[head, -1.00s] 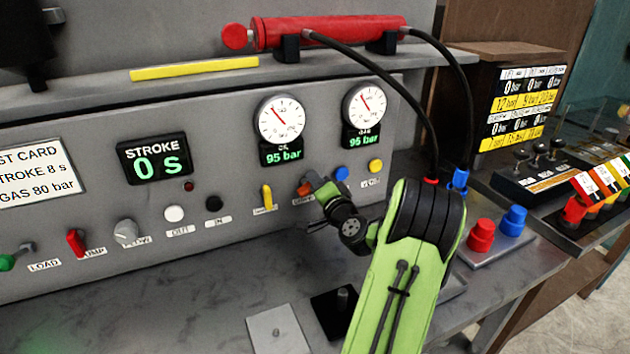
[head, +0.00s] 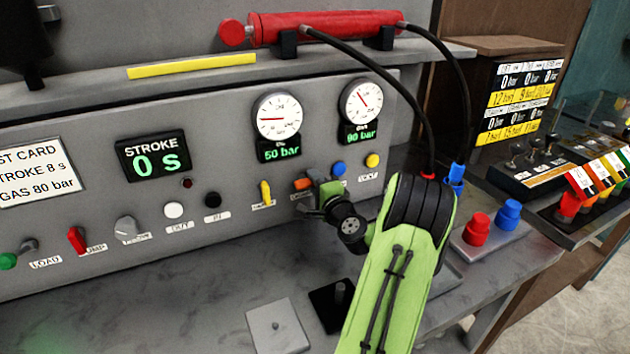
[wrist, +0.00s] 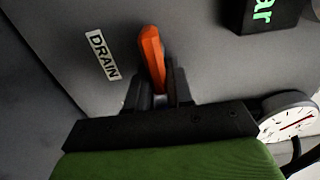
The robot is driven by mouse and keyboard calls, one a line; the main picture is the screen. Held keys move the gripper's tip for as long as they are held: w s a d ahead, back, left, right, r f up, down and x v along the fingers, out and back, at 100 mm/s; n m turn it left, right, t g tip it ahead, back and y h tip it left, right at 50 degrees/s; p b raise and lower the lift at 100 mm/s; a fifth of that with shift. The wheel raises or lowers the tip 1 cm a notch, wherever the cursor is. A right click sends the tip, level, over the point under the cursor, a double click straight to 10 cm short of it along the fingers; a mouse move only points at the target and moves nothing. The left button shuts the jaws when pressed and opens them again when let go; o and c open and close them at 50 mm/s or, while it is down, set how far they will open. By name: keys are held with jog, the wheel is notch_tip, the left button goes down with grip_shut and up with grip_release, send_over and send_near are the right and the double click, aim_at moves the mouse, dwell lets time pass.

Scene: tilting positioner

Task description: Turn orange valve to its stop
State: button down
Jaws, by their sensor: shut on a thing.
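The orange valve handle (head: 303,184) is on the grey panel, right of the yellow lever, and partly hidden by my gripper in the head view. In the wrist view the orange valve (wrist: 152,58) stands out beside a DRAIN label (wrist: 102,55). My gripper (wrist: 162,98) is shut on the lower end of the handle. My gripper also shows in the head view (head: 318,196). The left gauge (head: 277,119) reads 50 bar and the right gauge (head: 361,104) reads 80 bar.
A yellow lever (head: 265,193) is close to the left of my gripper. A blue knob (head: 338,168) and a yellow knob (head: 372,160) are close to the right. Black hoses (head: 410,85) run down from the red cylinder (head: 325,27) near my arm.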

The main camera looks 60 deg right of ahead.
jog(key=shift+f, duration=0.1)
jog(key=c, duration=1.1)
grip_release()
jog(key=b+v, duration=0.5)
jog(key=v, duration=1)
jog(key=shift+s+a, duration=0.15)
jog(key=shift+s, duration=0.2)
